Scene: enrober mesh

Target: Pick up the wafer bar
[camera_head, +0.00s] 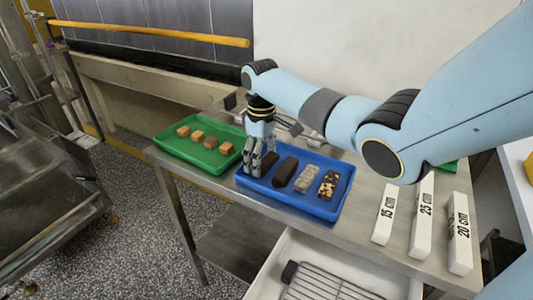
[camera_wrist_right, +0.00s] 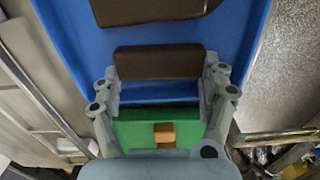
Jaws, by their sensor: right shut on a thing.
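A blue tray (camera_head: 310,213) on the steel table holds a row of bars. No label shows which one is the wafer bar. My right gripper (camera_head: 254,166) is low over the tray's left end, shut on the leftmost plain brown bar (camera_head: 269,161). In the right wrist view this brown bar (camera_wrist_right: 158,62) lies across between the two fingers of the right gripper (camera_wrist_right: 161,82). I cannot tell whether it is clear of the tray floor. Beside it lie a darker bar (camera_head: 285,172), a greyish bar (camera_head: 306,178) and a speckled nutty bar (camera_head: 328,184). My left gripper is not in view.
A green tray (camera_head: 175,150) with several small tan and brown cubes stands left of the blue tray. White blocks marked 15 cm (camera_head: 383,224), 25 cm (camera_head: 423,222) and 20 cm (camera_head: 460,240) lie at the right. A wire rack (camera_head: 325,288) sits in a white bin in front.

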